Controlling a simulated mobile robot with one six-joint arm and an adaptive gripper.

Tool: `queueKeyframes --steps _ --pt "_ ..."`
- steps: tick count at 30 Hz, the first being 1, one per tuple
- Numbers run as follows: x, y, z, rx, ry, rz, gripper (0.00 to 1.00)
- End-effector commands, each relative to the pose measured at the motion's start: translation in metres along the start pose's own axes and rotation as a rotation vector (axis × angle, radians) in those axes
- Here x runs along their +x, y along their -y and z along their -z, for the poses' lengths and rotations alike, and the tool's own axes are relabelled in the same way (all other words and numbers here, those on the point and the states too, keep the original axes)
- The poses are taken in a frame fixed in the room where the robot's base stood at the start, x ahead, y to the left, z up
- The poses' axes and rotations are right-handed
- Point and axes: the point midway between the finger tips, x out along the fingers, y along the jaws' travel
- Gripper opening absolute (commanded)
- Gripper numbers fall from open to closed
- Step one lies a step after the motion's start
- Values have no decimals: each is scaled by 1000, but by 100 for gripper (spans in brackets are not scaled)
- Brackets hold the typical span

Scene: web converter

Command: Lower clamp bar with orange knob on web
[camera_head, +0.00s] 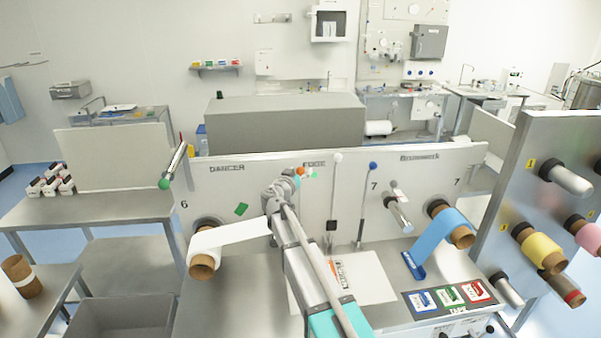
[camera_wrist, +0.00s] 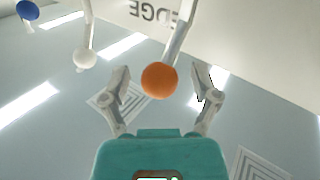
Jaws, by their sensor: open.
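The orange knob (camera_wrist: 160,79) is a ball at the end of a pale bar (camera_wrist: 181,38) that runs up toward the panel in the wrist view. My open gripper (camera_wrist: 162,86) has one finger on each side of the knob, with gaps visible; I cannot tell the depth between them. In the head view the knob (camera_head: 305,170) is small, close to my gripper (camera_head: 298,178) at the panel's "EDGE" label, and the bar is mostly hidden. The white web (camera_head: 235,236) runs from a roll at the left to behind my arm.
A white-knobbed lever (camera_head: 338,158) and a blue-knobbed lever (camera_head: 373,166) stand right of my gripper. A green-ended rod (camera_head: 165,184) is at the panel's left. A blue web (camera_head: 440,243) hangs at the right. Tape boxes (camera_head: 450,296) lie on the bench.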

Motion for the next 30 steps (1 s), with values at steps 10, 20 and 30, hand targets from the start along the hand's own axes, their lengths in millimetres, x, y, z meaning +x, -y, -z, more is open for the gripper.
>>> queueKeyframes --steps 10,20,30 --pt "2 0 0 0 0 1 79" --pt "2 0 0 0 0 1 17" --pt "0 1 0 0 -2 2 0"
